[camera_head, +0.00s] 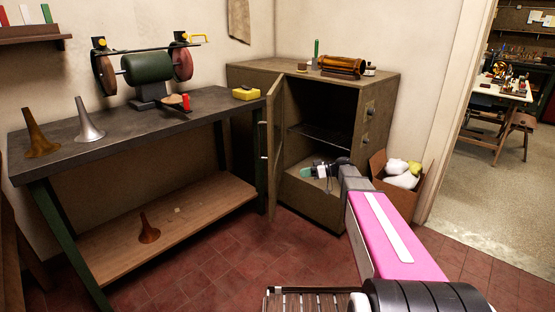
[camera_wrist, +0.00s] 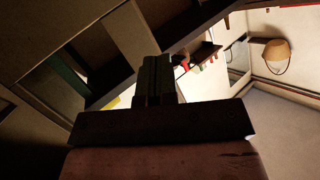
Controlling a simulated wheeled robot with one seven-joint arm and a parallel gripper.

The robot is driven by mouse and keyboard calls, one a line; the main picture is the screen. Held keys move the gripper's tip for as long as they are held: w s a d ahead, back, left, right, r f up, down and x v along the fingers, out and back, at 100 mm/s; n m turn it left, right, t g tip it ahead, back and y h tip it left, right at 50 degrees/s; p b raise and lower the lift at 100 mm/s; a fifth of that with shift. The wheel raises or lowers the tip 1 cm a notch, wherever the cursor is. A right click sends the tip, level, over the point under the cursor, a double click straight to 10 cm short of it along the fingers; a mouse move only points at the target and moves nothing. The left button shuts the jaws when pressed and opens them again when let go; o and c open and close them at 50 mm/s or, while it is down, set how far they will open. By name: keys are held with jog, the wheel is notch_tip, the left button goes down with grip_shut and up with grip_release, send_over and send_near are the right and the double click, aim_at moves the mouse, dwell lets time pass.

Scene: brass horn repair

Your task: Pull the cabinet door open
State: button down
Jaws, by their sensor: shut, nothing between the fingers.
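The brown cabinet (camera_head: 335,200) stands in the corner. Its door (camera_head: 273,145) is hinged on the left and stands wide open, seen nearly edge-on beside the workbench. A slim handle shows on the door's edge. The interior is exposed, with a dark shelf inside. My gripper (camera_head: 325,174) is at the lower part of the opening, to the right of the door and apart from it in the picture. In the wrist view its fingers (camera_wrist: 156,80) are together with nothing between them. Dark panels fill the left of that view; I cannot tell which part they belong to.
A workbench (camera_head: 70,146) with a grinder (camera_head: 147,70) and horn bells stands to the left of the door. A cardboard box (camera_head: 377,168) with white and yellow contents sits right of the cabinet. Red tiled floor (camera_head: 215,265) is clear in front.

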jog(key=w+d+r+n+y, duration=0.1)
jog(key=w+r+n+y, duration=0.2)
jog(key=w+r, duration=0.15)
jog(key=w+a, duration=0.2)
jog(key=a, duration=1.1)
jog(key=shift+a+f, duration=0.2)
jog(key=shift+a, duration=0.1)
jog(key=shift+a+t, duration=0.1)
jog(key=shift+t, duration=0.3)
jog(key=w+a+m+t, duration=0.1)
jog(key=w+a, duration=0.1)
jog(key=a, duration=0.8)
jog(key=w+a+m+t+h, duration=0.1)
jog(key=w+a+t, duration=0.1)
jog(key=a, duration=0.8)
jog(key=shift+w+a+m+t, duration=0.2)
jog(key=shift+w+m+t, duration=0.1)
jog(key=shift+w, duration=0.3)
jog(key=shift+d, duration=0.1)
